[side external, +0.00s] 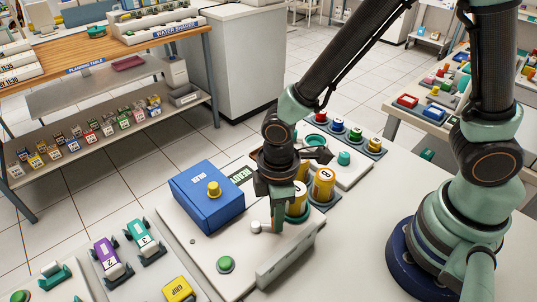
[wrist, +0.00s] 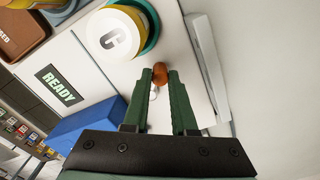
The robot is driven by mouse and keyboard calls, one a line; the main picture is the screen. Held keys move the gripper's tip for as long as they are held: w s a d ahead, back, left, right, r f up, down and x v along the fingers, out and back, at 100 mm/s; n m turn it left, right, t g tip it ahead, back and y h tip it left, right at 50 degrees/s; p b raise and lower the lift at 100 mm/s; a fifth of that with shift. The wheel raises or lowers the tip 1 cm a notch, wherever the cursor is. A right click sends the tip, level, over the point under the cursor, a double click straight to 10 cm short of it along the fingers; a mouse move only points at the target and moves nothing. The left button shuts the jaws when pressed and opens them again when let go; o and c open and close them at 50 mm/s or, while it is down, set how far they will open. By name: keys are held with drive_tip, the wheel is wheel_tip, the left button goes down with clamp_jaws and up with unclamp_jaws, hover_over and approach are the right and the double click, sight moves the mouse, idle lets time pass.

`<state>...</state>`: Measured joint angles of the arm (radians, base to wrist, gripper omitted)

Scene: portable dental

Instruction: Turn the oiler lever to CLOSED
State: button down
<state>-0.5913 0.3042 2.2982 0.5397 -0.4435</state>
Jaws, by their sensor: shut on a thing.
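My gripper (side external: 278,222) points down over the white panel (side external: 204,238). In the wrist view, its two green fingers (wrist: 160,80) are shut on a round orange-brown knob (wrist: 160,72), which I take to be the oiler lever's end. In the side view the fingers largely hide the knob. A small white round part (side external: 256,227) sits beside the fingertips on the panel.
A blue box (side external: 205,197) with a yellow knob (side external: 213,189) stands left of my gripper. Yellow canisters (side external: 322,186) stand close behind it. A READY label (wrist: 59,86) lies nearby. A green button (side external: 225,264) and a raised white edge (side external: 288,256) are in front.

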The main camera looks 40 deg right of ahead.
drive_tip(key=m, duration=0.2)
drive_tip(key=a+m, duration=0.1)
drive_tip(key=m, duration=0.1)
drive_tip(key=shift+s+a, duration=0.2)
drive_tip(key=shift+s, duration=0.2)
drive_tip(key=shift+s+a+m, duration=0.1)
drive_tip(key=shift+a+m, duration=0.3)
drive_tip(key=shift+m, duration=0.75)
drive_tip(key=shift+s+a+m, duration=0.1)
drive_tip(key=shift+a+m, duration=0.25)
drive_tip(key=shift+m, duration=0.8)
drive_tip(key=shift+r, duration=0.1)
drive_tip(key=c, duration=0.7)
unclamp_jaws()
drive_tip(key=shift+r, duration=0.1)
wheel_tip(320, 180, up, 12)
drive_tip(key=shift+f, duration=0.1)
